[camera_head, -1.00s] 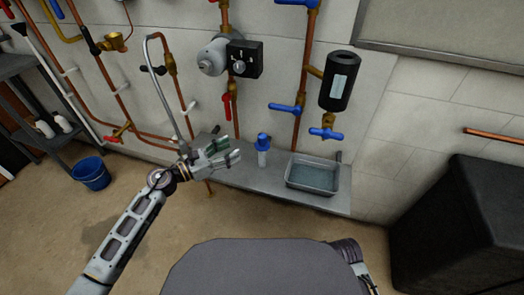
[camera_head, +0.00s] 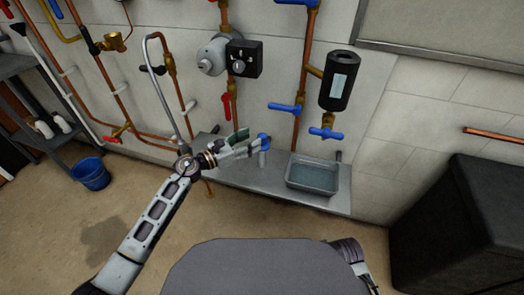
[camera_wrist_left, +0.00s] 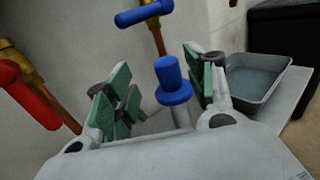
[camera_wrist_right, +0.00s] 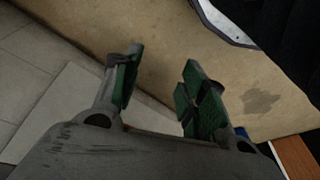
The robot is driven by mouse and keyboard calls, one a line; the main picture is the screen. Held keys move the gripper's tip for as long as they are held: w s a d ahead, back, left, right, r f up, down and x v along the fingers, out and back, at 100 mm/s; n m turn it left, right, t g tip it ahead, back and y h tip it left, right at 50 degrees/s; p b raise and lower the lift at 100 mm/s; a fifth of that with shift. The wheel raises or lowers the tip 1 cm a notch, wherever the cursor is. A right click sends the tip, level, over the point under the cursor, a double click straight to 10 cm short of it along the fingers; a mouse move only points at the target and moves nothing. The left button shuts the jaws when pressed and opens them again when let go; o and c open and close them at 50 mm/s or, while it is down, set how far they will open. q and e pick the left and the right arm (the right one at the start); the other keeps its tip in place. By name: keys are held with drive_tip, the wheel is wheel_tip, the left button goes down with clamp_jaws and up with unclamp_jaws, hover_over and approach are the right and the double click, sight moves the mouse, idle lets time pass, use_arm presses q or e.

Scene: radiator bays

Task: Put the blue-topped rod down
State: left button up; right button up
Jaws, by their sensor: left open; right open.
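The blue-topped rod (camera_head: 263,143) stands upright on the grey metal shelf (camera_head: 228,176), left of the metal tray. In the left wrist view its blue cap (camera_wrist_left: 173,82) and pale shaft (camera_wrist_left: 181,116) show between the open green-padded fingers, nearer the right-hand finger. My left gripper (camera_head: 254,142) is open around or just beside the rod; I cannot tell whether a finger touches it. It also shows in the left wrist view (camera_wrist_left: 160,92). The rod's lower end is hidden in the left wrist view. My right gripper (camera_wrist_right: 158,85) is open and empty, over bare floor in its own view.
A metal tray (camera_head: 290,184) sits on the shelf right of the rod. Blue valve handles (camera_head: 287,108) and a black cylinder (camera_head: 340,80) hang on pipes above. A red lever (camera_head: 226,107) is near the left gripper. A blue bucket (camera_head: 91,174) stands on the floor.

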sight(262, 135)
use_arm(q)
drive_tip(key=shift+d, duration=0.1)
idle(0.3)
drive_tip(key=shift+w+d+f, duration=0.15)
drive_tip(key=shift+w+d, duration=0.15)
drive_tip(key=shift+d, duration=0.3)
drive_tip(key=shift+w+d+f, duration=0.1)
drive_tip(key=shift+w+d, duration=0.15)
drive_tip(key=shift+d, duration=0.35)
drive_tip(key=shift+b+x, duration=0.3)
drive_tip(key=shift+x, duration=0.95)
clamp_jaws()
